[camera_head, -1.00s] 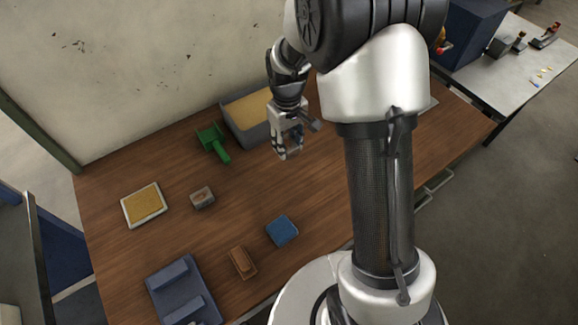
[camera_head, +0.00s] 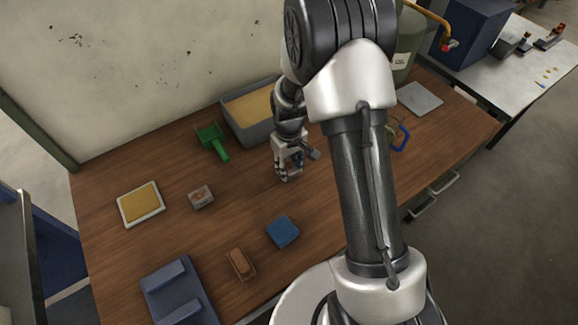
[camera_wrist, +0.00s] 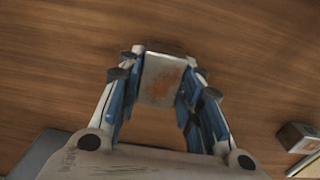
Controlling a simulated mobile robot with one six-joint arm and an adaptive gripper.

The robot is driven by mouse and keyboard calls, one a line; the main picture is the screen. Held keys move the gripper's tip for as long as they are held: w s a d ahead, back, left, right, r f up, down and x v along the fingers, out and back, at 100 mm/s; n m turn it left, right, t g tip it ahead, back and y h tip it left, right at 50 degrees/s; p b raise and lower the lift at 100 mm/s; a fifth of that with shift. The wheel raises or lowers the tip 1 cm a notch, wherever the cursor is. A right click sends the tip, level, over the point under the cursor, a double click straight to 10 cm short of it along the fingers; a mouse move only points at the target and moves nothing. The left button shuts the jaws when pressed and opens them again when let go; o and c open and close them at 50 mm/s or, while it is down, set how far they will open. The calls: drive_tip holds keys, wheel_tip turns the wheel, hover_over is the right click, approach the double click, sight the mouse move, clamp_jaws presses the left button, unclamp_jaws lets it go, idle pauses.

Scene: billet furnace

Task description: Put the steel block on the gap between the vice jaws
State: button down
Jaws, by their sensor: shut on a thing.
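The steel block (camera_wrist: 163,78) is grey with rusty orange patches. It sits between the fingers of my gripper (camera_wrist: 157,90) in the wrist view, and the gripper is shut on it. In the head view my gripper (camera_head: 288,172) points down over the table, in front of the grey bin; the block is hard to make out there. The vice (camera_head: 178,294) is a blue-grey base with two raised parallel jaws at the lower left of the table. The gap between the jaws looks empty. My gripper is well up and right of the vice in the picture.
A small grey-brown block (camera_head: 201,196), yellow-filled tray (camera_head: 139,204), blue pad (camera_head: 282,231) and brown block in a holder (camera_head: 240,264) lie around the table's middle and left. A green scoop (camera_head: 212,141) and grey bin (camera_head: 247,127) are behind. Bare wood lies between them.

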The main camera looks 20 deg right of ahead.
drive_tip(key=shift+f, duration=0.1)
drive_tip(key=c, duration=1.6)
unclamp_jaws()
drive_tip(key=shift+f, duration=0.1)
drive_tip(key=o, duration=0.5)
